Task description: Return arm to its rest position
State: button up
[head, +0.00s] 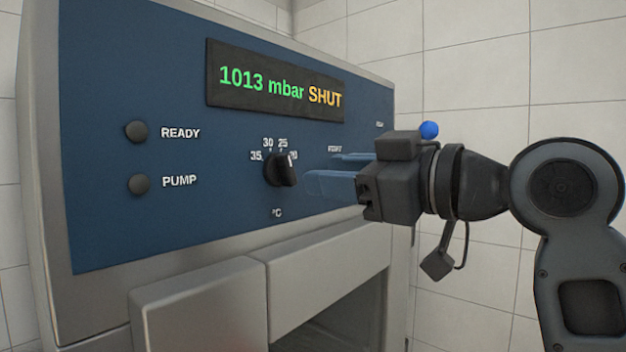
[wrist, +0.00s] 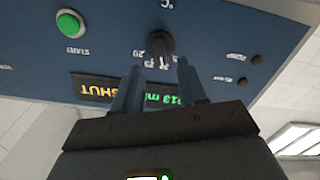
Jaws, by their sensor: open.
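My gripper (head: 335,172) is in front of the blue control panel (head: 110,80) at its right part, with blue fingers pointing left toward the black temperature knob (head: 281,170). The fingers are apart and hold nothing. In the wrist view the gripper (wrist: 158,75) shows its two fingers spread, with the knob (wrist: 160,44) just beyond the tips; a gap between fingertips and knob is hard to judge. The arm reaches in from the right of the head view. The gripper hides part of the panel's right side.
The display (head: 275,82) reads "1013 mbar SHUT". Dark READY (head: 136,131) and PUMP (head: 139,184) lamps sit at left. A green button (wrist: 70,23) shows in the wrist view. A grey metal ledge (head: 325,235) juts out below the panel. A tiled wall (head: 470,60) stands behind.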

jog(key=shift+v, duration=0.95)
jog(key=d+f+m+t+h, duration=0.2)
jog(key=f+m, duration=0.2)
jog(key=f, duration=0.4)
jog(key=d+f+m+t+h, duration=0.1)
jog(key=d+f+m+t, duration=0.2)
jog(key=f, duration=0.6)
jog(key=s+d+f+m+h, duration=0.3)
jog(key=s+f, duration=0.2)
jog(key=f, duration=0.3)
jog(key=s+d+f+m+h, duration=0.35)
jog(key=s+f, duration=0.25)
jog(key=f, duration=0.2)
jog(key=s+d+f+m+h, duration=0.1)
jog(key=s+d+f+h, duration=0.1)
jog(key=s+f, duration=0.35)
jog(key=s+d+f+m+h, duration=0.1)
jog(key=s+d+f+h, duration=0.1)
jog(key=s, duration=0.6)
jog(key=s+d+r+n+g, duration=0.1)
jog(key=s+d, duration=0.2)
jog(key=s, duration=1.3)
jog(key=shift+s+r+h, duration=0.35)
jog(key=shift+s+r, duration=0.05)
